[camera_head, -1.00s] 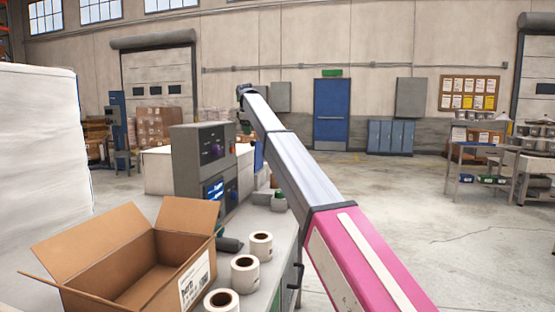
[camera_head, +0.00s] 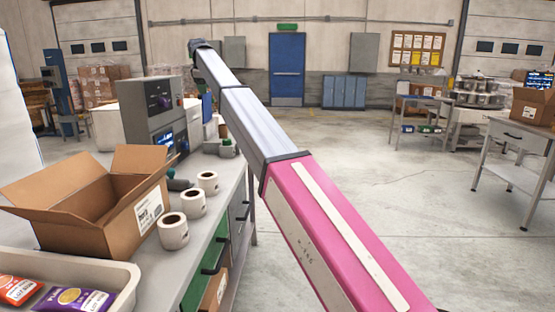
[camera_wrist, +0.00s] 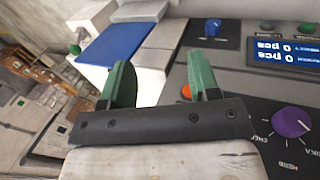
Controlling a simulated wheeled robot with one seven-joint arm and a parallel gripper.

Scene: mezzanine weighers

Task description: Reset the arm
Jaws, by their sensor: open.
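My arm reaches out over the right edge of the workbench in the head view, with its far end beside the grey control box (camera_head: 152,118). My gripper (camera_wrist: 160,85) shows in the wrist view with two green fingers apart and nothing between them. In the wrist view the control box panel (camera_wrist: 262,90) is close to the right finger, with a blue display, a purple knob and a blue knob. A blue pad (camera_wrist: 115,42) lies beyond the fingers. In the head view the gripper's fingers are too small to make out.
An open cardboard box (camera_head: 70,210), white label rolls (camera_head: 173,231) and a cream tray (camera_head: 125,285) with snack bags (camera_head: 72,299) stand on the workbench (camera_head: 215,190). Open floor (camera_head: 390,200) lies to the right. A grey table (camera_head: 510,135) with a carton stands at far right.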

